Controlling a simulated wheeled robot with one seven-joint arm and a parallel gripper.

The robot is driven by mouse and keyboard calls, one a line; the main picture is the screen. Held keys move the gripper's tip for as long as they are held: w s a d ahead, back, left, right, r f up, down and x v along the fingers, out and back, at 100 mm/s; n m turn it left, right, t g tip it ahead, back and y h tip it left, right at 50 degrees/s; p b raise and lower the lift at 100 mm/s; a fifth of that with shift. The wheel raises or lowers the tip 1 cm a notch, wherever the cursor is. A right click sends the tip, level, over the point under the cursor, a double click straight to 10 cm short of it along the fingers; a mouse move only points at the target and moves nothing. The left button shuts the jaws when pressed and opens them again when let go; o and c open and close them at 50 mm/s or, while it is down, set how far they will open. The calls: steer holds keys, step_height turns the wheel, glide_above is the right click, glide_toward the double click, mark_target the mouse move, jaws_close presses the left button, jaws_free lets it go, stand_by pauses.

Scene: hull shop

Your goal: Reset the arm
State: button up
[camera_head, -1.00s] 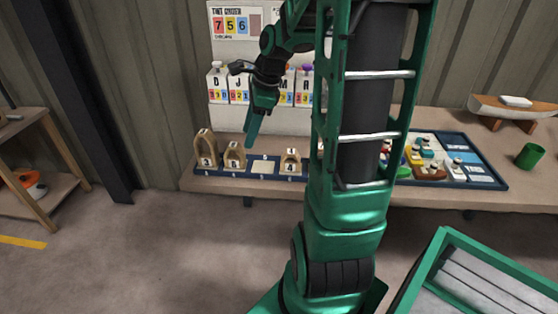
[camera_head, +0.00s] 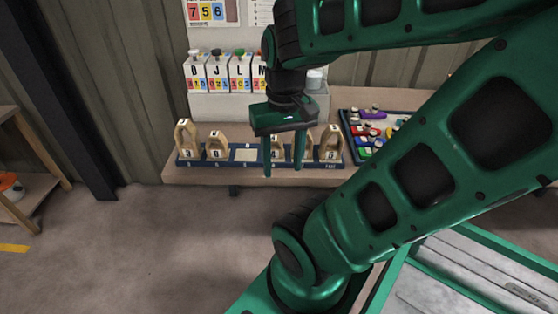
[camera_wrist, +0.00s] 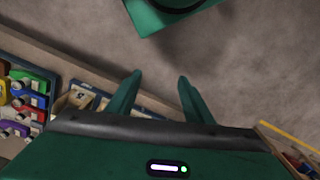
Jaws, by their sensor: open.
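My gripper (camera_head: 284,155) is open and empty, its two green fingers pointing down in front of the bench's front part in the head view. In the wrist view its fingers (camera_wrist: 160,90) are spread apart with bare floor between and beyond them. My arm reaches across the right half of the head view, bent over, and hides part of the bench. Behind the fingers is a blue rack (camera_head: 213,162) with several wooden numbered arches, partly covered by the gripper.
A bench (camera_head: 195,175) carries white lettered boxes (camera_head: 217,72) at the back and a blue tray (camera_head: 352,150) of coloured pieces at right. A wooden shelf (camera_head: 30,135) stands at left. A green-rimmed tray (camera_head: 470,238) is at lower right. The floor (camera_head: 150,235) before the bench is clear.

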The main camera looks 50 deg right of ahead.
stand_by(0.5)
steer(key=shift+w+f, duration=0.25)
steer(key=shift+w, duration=0.3)
stand_by(0.6)
